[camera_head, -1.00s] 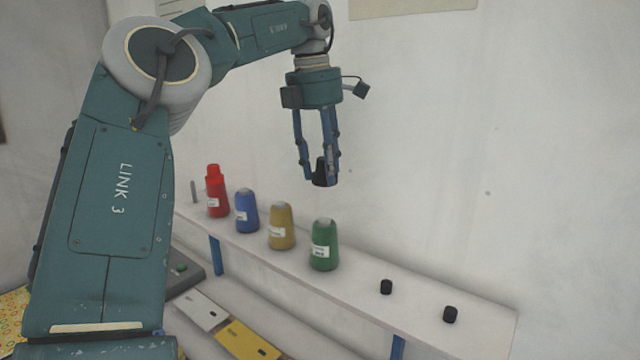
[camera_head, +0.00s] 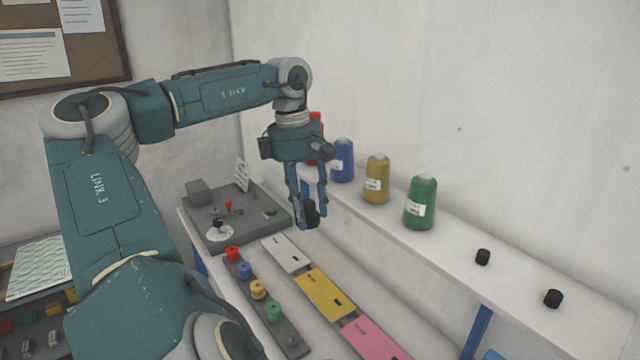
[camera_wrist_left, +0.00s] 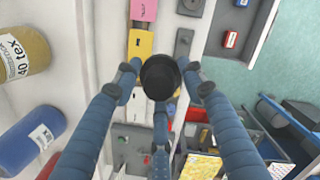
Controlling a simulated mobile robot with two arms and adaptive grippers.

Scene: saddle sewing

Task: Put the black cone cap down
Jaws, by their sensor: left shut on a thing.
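My left gripper (camera_head: 309,222) is shut on the black cone cap (camera_head: 312,213). The cap hangs in the air between the fingertips, in front of the shelf and above the lower bench. Two other black caps, one nearer the middle (camera_head: 482,257) and one farther right (camera_head: 553,298), stand on the right part of the white shelf (camera_head: 450,238). My right gripper is not in view.
Thread cones stand on the shelf: blue (camera_head: 342,160), yellow (camera_head: 376,179) and green (camera_head: 420,203); the red one (camera_head: 316,128) is partly hidden by my gripper. Below are a grey device (camera_head: 240,225), a bobbin rail (camera_head: 262,300) and white, yellow and pink plates (camera_head: 325,292).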

